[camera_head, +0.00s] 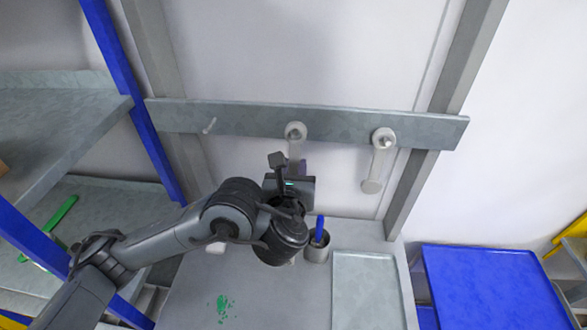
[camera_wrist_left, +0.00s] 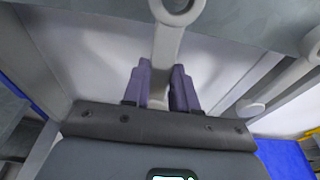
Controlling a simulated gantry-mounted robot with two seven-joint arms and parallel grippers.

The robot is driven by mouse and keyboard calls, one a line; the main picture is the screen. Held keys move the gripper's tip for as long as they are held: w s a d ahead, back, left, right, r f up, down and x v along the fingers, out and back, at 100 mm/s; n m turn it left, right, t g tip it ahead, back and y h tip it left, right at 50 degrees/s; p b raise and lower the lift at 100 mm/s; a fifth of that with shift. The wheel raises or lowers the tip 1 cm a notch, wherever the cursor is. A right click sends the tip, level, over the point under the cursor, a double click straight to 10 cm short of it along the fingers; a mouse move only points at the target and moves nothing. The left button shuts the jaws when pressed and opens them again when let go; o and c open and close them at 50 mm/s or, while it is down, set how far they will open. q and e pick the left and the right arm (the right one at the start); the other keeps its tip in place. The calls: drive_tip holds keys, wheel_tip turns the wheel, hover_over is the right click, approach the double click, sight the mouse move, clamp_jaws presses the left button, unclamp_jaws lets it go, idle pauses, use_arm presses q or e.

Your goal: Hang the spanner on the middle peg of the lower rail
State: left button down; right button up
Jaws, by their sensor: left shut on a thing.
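The pale grey spanner (camera_head: 295,131) is upright, ring end up, in front of the middle of the grey rail (camera_head: 250,120). Its ring overlaps the middle peg in the head view; I cannot tell for certain whether the peg passes through it. My left gripper (camera_head: 294,174) is below the ring, shut on the shank. In the left wrist view the purple fingers (camera_wrist_left: 161,66) stand on both sides of the spanner shank (camera_wrist_left: 166,45). The lower part of the spanner is hidden by the gripper. The left peg (camera_head: 209,126) is bare. My right gripper is not in view.
A second pale spanner (camera_head: 377,165) hangs tilted on the right peg, near my gripper's right. Below stand a cup (camera_head: 317,251) with a blue-handled tool and a grey tray (camera_head: 365,290). Green bits (camera_head: 222,307) lie on the bench. Blue-posted shelves (camera_head: 60,125) stand left.

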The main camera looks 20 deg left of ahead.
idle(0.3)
use_arm(q)
drive_tip(key=c, duration=0.8)
unclamp_jaws()
drive_tip(key=shift+s, duration=0.1)
